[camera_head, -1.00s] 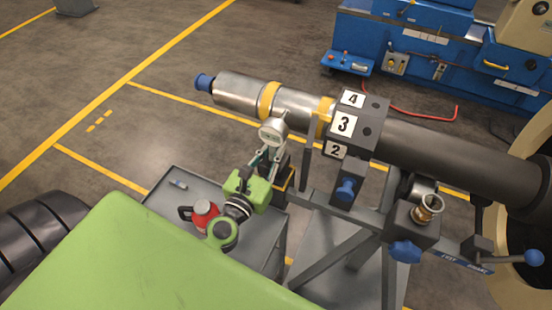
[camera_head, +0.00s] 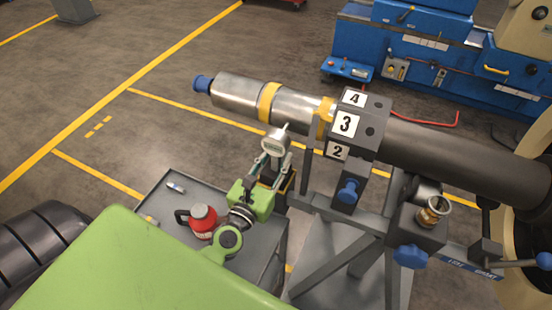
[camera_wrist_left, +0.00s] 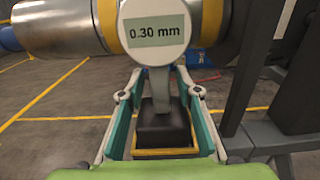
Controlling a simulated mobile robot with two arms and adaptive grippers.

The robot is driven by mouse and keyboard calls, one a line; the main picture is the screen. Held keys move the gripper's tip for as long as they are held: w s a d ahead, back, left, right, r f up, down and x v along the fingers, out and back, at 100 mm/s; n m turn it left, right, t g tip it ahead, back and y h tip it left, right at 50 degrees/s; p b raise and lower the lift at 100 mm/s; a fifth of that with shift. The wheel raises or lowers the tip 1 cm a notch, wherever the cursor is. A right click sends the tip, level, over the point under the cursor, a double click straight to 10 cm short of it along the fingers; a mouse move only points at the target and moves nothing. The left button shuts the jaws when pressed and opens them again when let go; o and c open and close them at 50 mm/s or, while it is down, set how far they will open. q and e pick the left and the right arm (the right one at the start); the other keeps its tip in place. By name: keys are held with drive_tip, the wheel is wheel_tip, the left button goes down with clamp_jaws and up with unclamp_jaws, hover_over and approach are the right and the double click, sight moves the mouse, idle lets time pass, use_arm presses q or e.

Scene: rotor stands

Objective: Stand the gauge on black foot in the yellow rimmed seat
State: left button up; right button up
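The gauge (camera_head: 273,144) has a round pale dial on a thin stem and a black foot. In the left wrist view its display (camera_wrist_left: 156,31) reads 0.30 mm. The gauge is upright. In the left wrist view the black foot (camera_wrist_left: 164,128) is over the yellow rimmed seat (camera_wrist_left: 165,153), with the rim showing along its lower edge. I cannot tell whether the foot rests fully down. My right gripper is not in view.
A long metal rotor (camera_head: 238,92) with yellow bands lies on the stand close behind the gauge. A block marked 2, 3 and 4 (camera_head: 358,122) clamps it. A small brass-coloured piece (camera_head: 433,212) sits at right.

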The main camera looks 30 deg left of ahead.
use_arm(q)
drive_tip(key=shift+r, duration=0.2)
drive_tip(key=shift+s+f, duration=0.2)
drive_tip(key=shift+s, duration=0.1)
drive_tip(key=s+b, duration=0.5)
drive_tip(key=s, duration=0.6)
drive_tip(key=shift+s+d+r, duration=0.15)
drive_tip(key=shift+s+d, duration=0.1)
drive_tip(key=shift+d, duration=0.1)
